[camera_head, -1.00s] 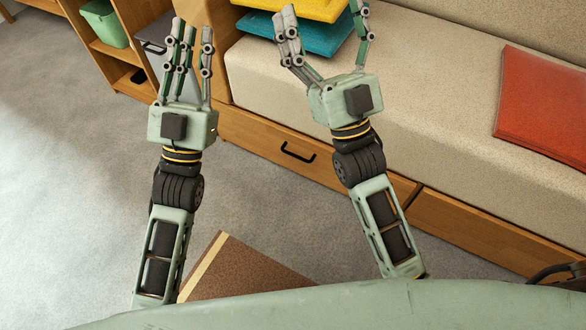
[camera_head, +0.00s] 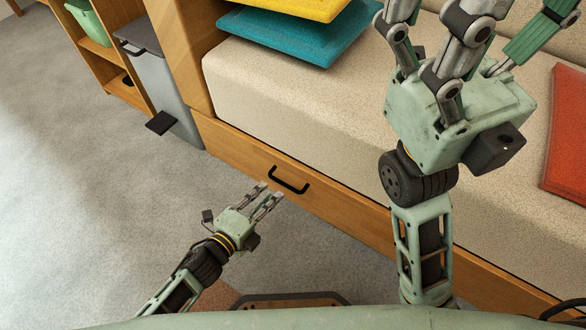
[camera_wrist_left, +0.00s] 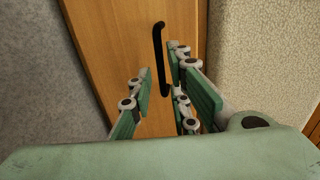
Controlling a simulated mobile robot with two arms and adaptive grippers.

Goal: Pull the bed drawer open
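The bed drawer's wooden front (camera_head: 335,215) runs low under the upholstered bench and looks flush with it. Its black bar handle (camera_head: 289,181) is in plain view. My left gripper (camera_head: 270,194) is open and empty, low in front of the drawer, with its fingertips just short of the handle's left side. In the left wrist view the handle (camera_wrist_left: 158,48) stands ahead, roughly in line with the gap between the spread fingers. My right gripper (camera_head: 470,30) is open and empty, raised high over the bench; some fingertips pass the picture's top edge.
Yellow (camera_head: 305,6) and teal (camera_head: 295,38) cushions lie at the bench's left end, a red cushion (camera_head: 565,140) at the right. A grey bin (camera_head: 160,85) with a black pedal stands left of the bench. The carpet (camera_head: 120,200) before the drawer is clear.

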